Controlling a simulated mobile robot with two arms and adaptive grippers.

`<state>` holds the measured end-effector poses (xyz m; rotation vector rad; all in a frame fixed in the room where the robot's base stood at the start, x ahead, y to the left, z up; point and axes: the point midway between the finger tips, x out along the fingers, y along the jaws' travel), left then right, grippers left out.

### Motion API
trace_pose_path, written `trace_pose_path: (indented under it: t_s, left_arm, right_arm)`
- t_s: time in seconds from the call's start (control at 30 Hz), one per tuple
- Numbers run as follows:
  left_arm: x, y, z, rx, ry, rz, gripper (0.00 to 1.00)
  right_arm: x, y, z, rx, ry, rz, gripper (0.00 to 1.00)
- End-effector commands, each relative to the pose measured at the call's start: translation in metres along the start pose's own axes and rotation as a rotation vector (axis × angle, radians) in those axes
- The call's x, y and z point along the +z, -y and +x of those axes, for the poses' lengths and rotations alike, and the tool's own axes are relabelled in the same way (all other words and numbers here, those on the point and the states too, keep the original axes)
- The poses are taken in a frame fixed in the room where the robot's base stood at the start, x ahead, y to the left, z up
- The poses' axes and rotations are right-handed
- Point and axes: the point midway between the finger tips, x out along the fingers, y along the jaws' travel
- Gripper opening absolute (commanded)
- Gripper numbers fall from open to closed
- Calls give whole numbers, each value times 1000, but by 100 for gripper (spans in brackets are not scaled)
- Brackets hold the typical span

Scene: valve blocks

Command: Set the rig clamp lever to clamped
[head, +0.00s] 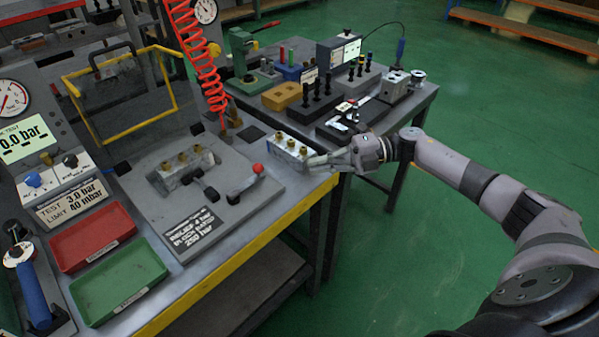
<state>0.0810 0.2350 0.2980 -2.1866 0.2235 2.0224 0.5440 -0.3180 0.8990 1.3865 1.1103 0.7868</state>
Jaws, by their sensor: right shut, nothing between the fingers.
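The rig (262,207) is a grey plate on the bench at the left. A silver valve block (170,181) with brass fittings sits on it. The clamp lever (245,184) lies low on the plate's right part, its red ball knob (258,168) pointing up and right in the picture. A black clamp arm (207,190) stands between the block and the lever. My right gripper (316,161) is shut and empty at the bench's right edge, right of the red knob and apart from it. My left gripper is out of view.
Another valve block (289,147) stands close to my right fingertips; I cannot tell whether they touch. A red tray (80,237) and a green tray (117,278) lie at the left front. A coiled red hose (207,75) hangs behind the rig. A second table (425,95) stands behind.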

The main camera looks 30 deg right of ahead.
Motion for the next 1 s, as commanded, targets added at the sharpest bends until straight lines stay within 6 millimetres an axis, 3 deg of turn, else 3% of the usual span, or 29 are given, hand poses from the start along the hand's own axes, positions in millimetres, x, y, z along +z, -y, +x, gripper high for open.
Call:
trace_pose_path:
  t_s: [0.1, 0.23, 1.0]
  left_arm:
    - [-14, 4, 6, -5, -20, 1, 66]
    - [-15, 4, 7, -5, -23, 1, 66]
    - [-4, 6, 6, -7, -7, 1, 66]
  right_arm:
    - [2, 1, -17, -1, 3, 0, 0]
    - [2, 0, -25, 0, 1, 0, 0]
    - [2, -1, -27, 0, 1, -1, 0]
